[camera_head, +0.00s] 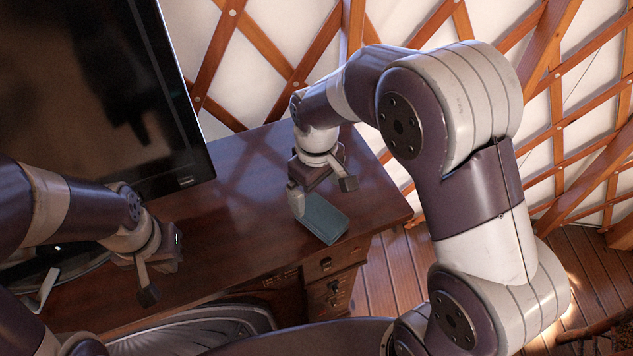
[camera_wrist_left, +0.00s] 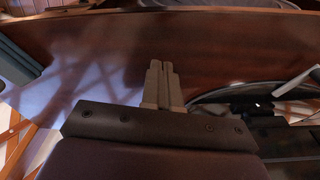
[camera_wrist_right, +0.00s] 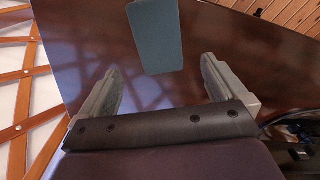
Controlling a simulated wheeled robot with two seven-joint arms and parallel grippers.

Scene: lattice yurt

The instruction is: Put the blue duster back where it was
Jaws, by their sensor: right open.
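The blue duster (camera_head: 322,218) is a flat blue-grey rectangular block lying on the dark wooden desk (camera_head: 250,165), near its right front corner. It also shows in the right wrist view (camera_wrist_right: 155,35), ahead of the fingertips and roughly centred between them. My right gripper (camera_head: 322,192) is open and empty just over the duster's far end, pointing down. In the right wrist view my right gripper (camera_wrist_right: 160,66) has its fingers wide apart. My left gripper (camera_head: 148,293) hangs over the left part of the desk. In the left wrist view (camera_wrist_left: 162,68) its fingers are together with nothing between them.
A large dark monitor (camera_head: 100,90) stands at the desk's left. Drawers (camera_head: 330,290) are under the right front edge, and a chair (camera_head: 200,325) stands in front. Lattice wall (camera_head: 270,50) is behind. The desk's middle is clear.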

